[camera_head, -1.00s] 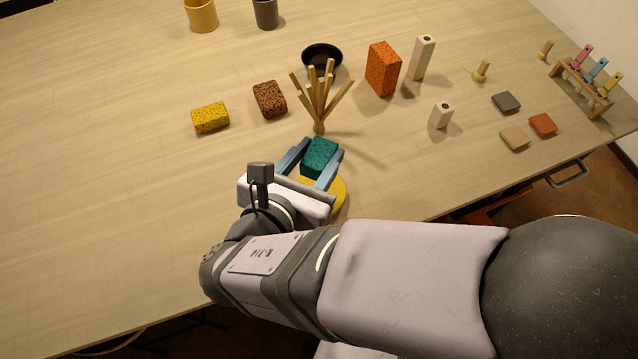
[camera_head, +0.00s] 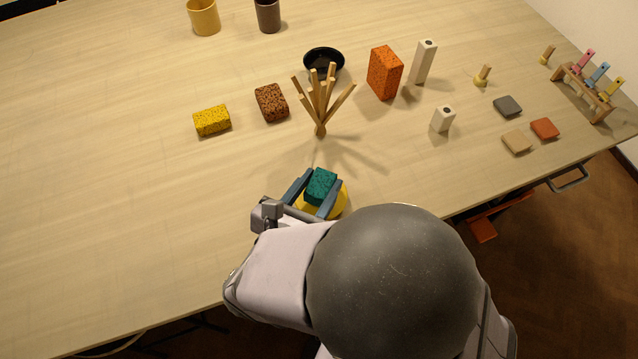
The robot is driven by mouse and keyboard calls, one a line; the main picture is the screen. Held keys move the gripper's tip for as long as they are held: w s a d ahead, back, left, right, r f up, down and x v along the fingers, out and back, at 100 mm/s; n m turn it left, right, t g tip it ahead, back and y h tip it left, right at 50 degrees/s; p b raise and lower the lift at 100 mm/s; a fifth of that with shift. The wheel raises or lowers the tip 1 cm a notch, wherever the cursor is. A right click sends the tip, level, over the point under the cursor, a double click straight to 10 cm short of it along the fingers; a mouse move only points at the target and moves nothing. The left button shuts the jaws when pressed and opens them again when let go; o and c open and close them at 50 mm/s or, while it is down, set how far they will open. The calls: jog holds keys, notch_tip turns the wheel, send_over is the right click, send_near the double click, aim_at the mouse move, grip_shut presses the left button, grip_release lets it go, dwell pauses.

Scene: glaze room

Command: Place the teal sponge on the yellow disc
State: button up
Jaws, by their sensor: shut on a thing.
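The teal sponge (camera_head: 321,184) is a speckled block between the blue fingers of my gripper (camera_head: 318,194). My gripper is shut on it. The yellow disc (camera_head: 341,203) lies on the table under the gripper and sponge, and its rim shows to the right and below the sponge. In this view the sponge overlaps the disc; I cannot tell whether it touches the disc or is held just above it. My arm and gripper hide part of the disc.
A wooden branching stand (camera_head: 320,105) is just behind the gripper. The table's left side is clear.

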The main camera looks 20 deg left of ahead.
jog(key=shift+f, duration=0.25)
jog(key=shift+f, duration=0.2)
jog(key=o, duration=1)
jog(key=shift+r, duration=0.1)
